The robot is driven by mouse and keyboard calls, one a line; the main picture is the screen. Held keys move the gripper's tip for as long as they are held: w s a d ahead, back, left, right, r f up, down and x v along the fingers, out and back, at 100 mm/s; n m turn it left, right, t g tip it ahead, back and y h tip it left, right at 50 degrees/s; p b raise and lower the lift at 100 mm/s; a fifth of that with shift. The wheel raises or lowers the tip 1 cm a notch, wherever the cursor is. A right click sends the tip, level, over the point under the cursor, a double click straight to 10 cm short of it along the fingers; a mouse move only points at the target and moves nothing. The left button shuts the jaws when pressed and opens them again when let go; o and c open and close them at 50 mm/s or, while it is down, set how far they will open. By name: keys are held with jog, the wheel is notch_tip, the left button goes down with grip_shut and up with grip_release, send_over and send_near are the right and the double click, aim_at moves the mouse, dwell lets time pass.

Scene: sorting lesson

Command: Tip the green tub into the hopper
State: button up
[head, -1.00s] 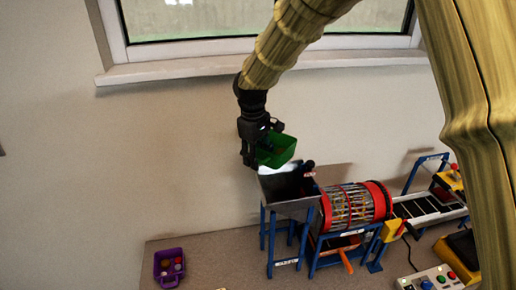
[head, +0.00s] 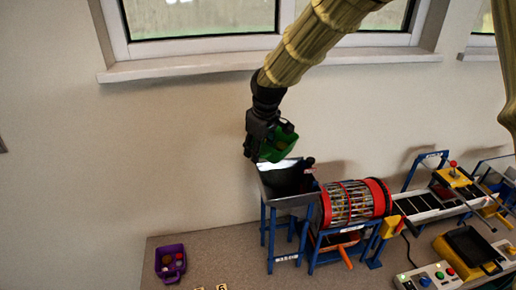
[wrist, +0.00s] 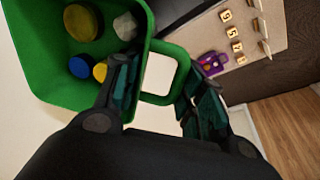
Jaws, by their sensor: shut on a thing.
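The green tub (head: 281,146) is held in the air just above the hopper (head: 291,183), tilted. It also shows large in the wrist view (wrist: 62,45). Inside it lie several round pieces, including a blue one (wrist: 79,67), yellow ones (wrist: 83,22) and a grey-white one (wrist: 125,26). My gripper (head: 262,146) is shut on the tub's handle, with the fingers on either side of the handle loop in the wrist view (wrist: 160,95). The hopper is a dark metal bin on blue legs; its inside is partly shaded.
A red-ringed drum (head: 352,203) joins the hopper on the right, followed by a conveyor (head: 425,205). A purple tub (head: 170,262) with round pieces stands at the table's left. A button box (head: 427,278) is at the front right. A window is behind.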

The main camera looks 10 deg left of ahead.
jog(key=shift+s+a+f+y+b, duration=0.15)
jog(key=shift+y+b, duration=0.15)
jog(key=shift+b, duration=0.65)
jog(key=shift+d+f+t+y+b, duration=0.2)
jog(key=shift+t+y+b, duration=0.65)
jog(key=shift+b, duration=2.1)
jog(key=shift+f+t+y+b, duration=0.25)
jog(key=shift+t+y+b, duration=0.6)
jog(key=shift+b, duration=2.1)
jog(key=shift+s+d+f+t+y+b, duration=0.25)
jog(key=shift+t+y+b, duration=0.45)
jog(key=shift+b, duration=1.55)
jog(key=shift+s+d+f+t+y+b, duration=0.15)
jog(key=shift+d+f+t+y+b, duration=0.2)
jog(key=shift+y+b, duration=1.3)
jog(key=shift+s+d+f+m+t+y+b, duration=0.2)
jog(key=shift+t+y+b, duration=0.25)
jog(key=shift+b, duration=2.05)
jog(key=shift+s+d+f+m+t+y+b, duration=0.1)
jog(key=shift+d+f+t+y+b, duration=0.25)
jog(key=shift+b, duration=2.15)
jog(key=shift+s+d+f+t+y+b, duration=0.1)
jog(key=shift+s+d+t+y+b, duration=0.2)
jog(key=shift+b, duration=1)
jog(key=shift+w+d+t+y+b, duration=0.1)
jog(key=shift+t+y+b, duration=0.3)
jog(key=shift+b, duration=0.9)
jog(key=shift+s+d+f+t+y+b, duration=0.2)
jog(key=shift+y+b, duration=0.25)
jog(key=shift+b, duration=0.85)
